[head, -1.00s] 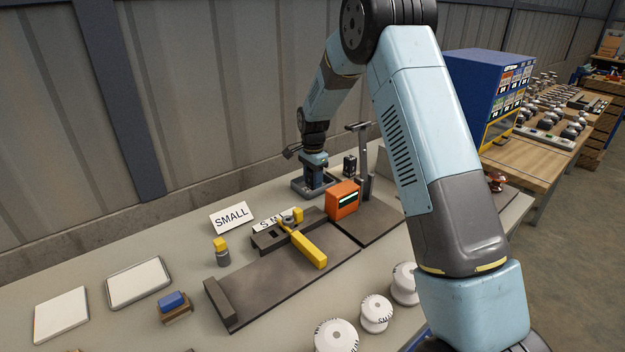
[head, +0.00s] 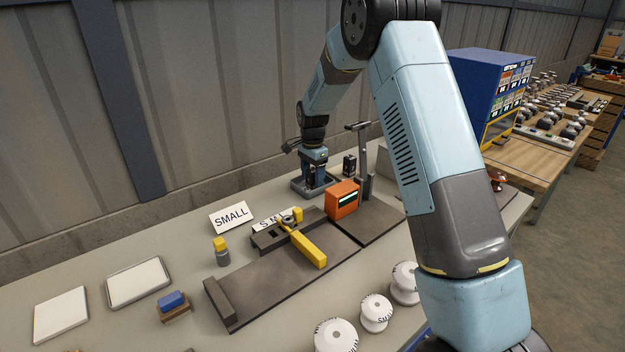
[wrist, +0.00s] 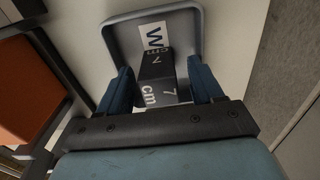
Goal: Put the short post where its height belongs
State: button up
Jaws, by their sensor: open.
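My gripper (head: 314,182) is low over a grey shallow tray (head: 298,187) at the back of the bench. In the wrist view my gripper (wrist: 162,92) is open, with one blue finger on each side of a dark block (wrist: 158,68) marked "7 cm". The block is in the tray (wrist: 112,32); whether the fingers touch it I cannot tell. White spool-shaped posts (head: 376,313) stand at the front right, their lettering only partly readable. Which is the short post is unclear.
A dark fixture with a yellow bar (head: 308,248) fills mid-bench. An orange box (head: 342,199) and an upright stand (head: 365,165) are close right of my gripper. Pale flat trays (head: 139,281) lie left.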

aim_at(313, 170)
notch_tip(313, 170, up, 10)
jog(key=shift+r, duration=0.25)
dwell(0.4)
